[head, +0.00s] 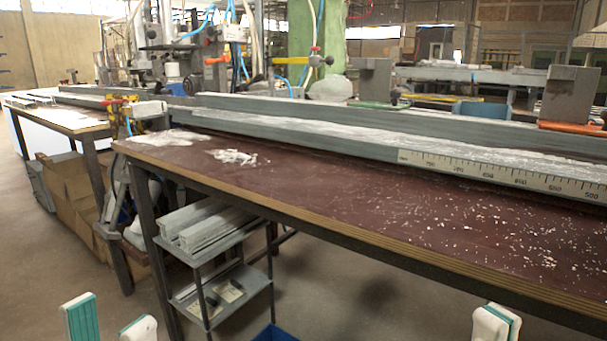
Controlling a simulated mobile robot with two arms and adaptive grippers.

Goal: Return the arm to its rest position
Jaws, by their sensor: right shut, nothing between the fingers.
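My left gripper (110,318) shows at the bottom left edge of the head view, in front of the bench. Its two white fingers with green pads stand apart, and nothing shows between them. My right gripper (496,322) shows at the bottom right edge, below the bench's front edge. Its white and green fingertips are together and hold nothing. Both grippers are apart from the bench, and the rest of both arms is out of the picture.
The brown bench (330,205) crosses the view, with white shavings on its top. A long grey rail with a scale strip (500,174) runs along its back. A small shelf cart (215,240) with profiles stands below. Open floor (345,305) shows between my grippers.

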